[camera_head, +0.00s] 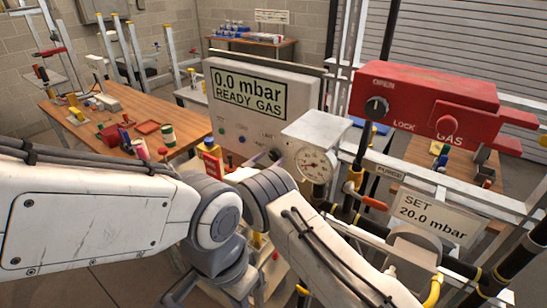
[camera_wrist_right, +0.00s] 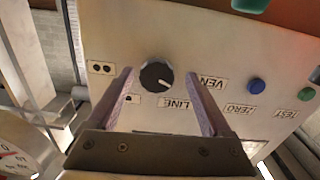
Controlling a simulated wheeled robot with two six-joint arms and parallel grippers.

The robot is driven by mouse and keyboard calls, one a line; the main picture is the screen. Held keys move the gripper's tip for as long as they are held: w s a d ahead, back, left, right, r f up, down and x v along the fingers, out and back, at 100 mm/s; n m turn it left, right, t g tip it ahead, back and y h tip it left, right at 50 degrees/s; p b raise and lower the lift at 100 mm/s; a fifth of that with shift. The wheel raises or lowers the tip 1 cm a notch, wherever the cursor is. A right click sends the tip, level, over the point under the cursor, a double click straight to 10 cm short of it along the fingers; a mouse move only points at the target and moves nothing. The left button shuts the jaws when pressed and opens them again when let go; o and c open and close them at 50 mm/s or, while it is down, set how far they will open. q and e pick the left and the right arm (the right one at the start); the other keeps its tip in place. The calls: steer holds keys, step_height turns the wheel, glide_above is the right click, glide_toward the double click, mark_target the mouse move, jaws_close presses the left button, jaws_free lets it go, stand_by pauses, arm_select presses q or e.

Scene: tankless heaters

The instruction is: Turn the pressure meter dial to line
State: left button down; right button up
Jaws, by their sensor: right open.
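The pressure meter (camera_head: 305,100) is a pale box whose screen reads "0.0 mbar READY GAS". Its black dial (camera_wrist_right: 156,76) shows in the right wrist view, with a white pointer aimed to the lower right, between the LINE label (camera_wrist_right: 174,103) and the VENT label (camera_wrist_right: 213,84). In the head view the dial (camera_head: 275,154) is partly hidden behind my arm and the gauge. My right gripper (camera_wrist_right: 160,78) is open, one finger on each side of the dial; contact cannot be told. My left gripper is not visible.
A round gauge (camera_head: 313,165) hangs beside the meter. A red gas valve box (camera_head: 425,95) and a "SET 20.0 mbar" sign (camera_head: 433,215) are at the right. Blue (camera_wrist_right: 256,86) and green (camera_wrist_right: 306,94) buttons sit near the dial. A wooden bench (camera_head: 90,130) with tools stands left.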

steer(key=shift+d, duration=0.2)
jaws_close()
steer(key=shift+f+m+b, duration=0.15)
steer(key=shift+m+b, duration=0.25)
steer(key=shift+b, duration=0.35)
steer(key=m+b, duration=0.6)
steer(key=b, duration=0.4)
steer(key=shift+a+f, duration=0.1)
steer(key=shift+f, duration=0.05)
steer(key=shift+r+m+b, duration=0.2)
steer(key=shift+m+b, duration=0.8)
steer(key=shift+m, duration=0.1)
